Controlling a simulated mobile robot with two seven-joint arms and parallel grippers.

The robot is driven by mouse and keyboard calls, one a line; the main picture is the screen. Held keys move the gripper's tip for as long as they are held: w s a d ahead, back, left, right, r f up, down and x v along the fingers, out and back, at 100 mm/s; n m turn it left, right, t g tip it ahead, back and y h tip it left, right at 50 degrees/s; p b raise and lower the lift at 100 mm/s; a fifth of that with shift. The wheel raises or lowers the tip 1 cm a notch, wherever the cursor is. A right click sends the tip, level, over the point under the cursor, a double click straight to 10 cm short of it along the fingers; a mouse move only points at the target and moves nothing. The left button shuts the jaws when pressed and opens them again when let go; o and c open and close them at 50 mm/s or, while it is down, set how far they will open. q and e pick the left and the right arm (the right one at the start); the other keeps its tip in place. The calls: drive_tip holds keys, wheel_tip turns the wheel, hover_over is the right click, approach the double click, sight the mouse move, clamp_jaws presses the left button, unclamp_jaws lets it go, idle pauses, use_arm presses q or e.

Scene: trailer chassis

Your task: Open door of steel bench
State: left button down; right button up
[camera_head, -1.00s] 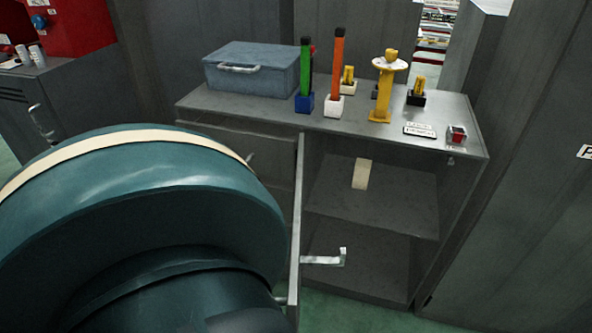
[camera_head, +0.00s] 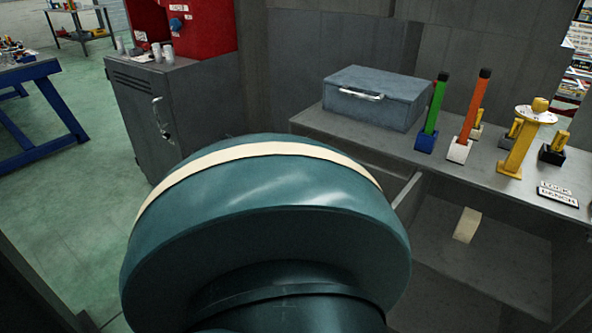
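The steel bench (camera_head: 395,152) stands on the right, with several objects on its grey top. Its right compartment is open and shows a shelf (camera_head: 440,240) with a pale strip (camera_head: 467,225) on it. The door (camera_head: 408,199) stands swung out at the left side of this opening. Only a short upper part of the door shows; the rest, with its handle, is hidden behind my large teal arm link. That link fills the lower middle of the view. Neither of my grippers is in view.
A blue-grey case (camera_head: 375,97), a green stick (camera_head: 433,115) and an orange stick (camera_head: 473,105) stand on the bench. A grey cabinet (camera_head: 190,100) carries a red box (camera_head: 200,30). A blue-legged table (camera_head: 45,95) is at far left. Green floor (camera_head: 80,170) is clear between.

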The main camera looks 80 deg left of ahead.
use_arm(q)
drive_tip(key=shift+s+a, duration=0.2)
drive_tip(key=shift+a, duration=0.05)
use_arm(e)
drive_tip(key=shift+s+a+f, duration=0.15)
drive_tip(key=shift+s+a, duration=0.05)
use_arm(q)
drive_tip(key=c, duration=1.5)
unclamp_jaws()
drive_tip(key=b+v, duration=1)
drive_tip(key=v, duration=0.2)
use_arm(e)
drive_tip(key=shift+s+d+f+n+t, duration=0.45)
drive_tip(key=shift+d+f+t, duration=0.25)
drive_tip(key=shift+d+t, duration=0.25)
